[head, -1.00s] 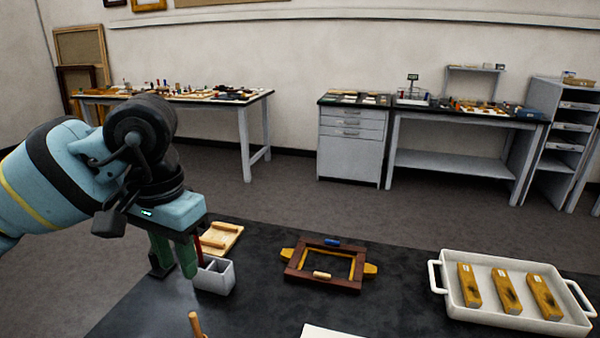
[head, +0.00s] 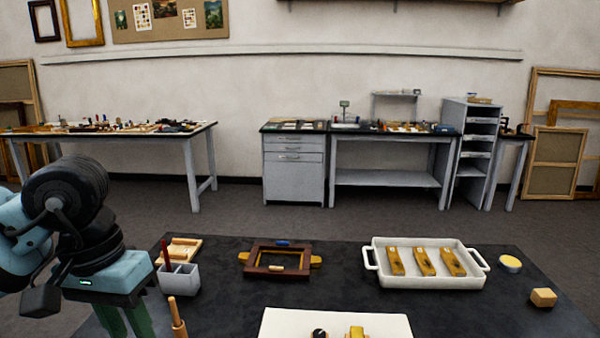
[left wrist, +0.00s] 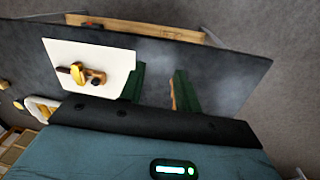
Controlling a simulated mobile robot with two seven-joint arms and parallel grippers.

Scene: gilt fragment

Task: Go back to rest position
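My left gripper (head: 125,320) is at the lower left of the head view, its green fingers pointing down and cut off by the bottom edge. In the left wrist view its two fingers (left wrist: 160,88) stand apart with nothing between them. Dark table surface shows beyond the fingers. In the head view the gripper is beside the left front part of the black worktable (head: 225,312), near a grey holder (head: 180,281). I cannot tell its exact height over the table. My right gripper is in neither view.
On the worktable are a wooden-handled tool (head: 178,318), a brown frame (head: 276,271), a white tray (head: 425,281) with gilded pieces, a wooden block (head: 543,298), a round yellow-topped item (head: 510,263) and a white board (head: 300,325). Benches stand along the back wall.

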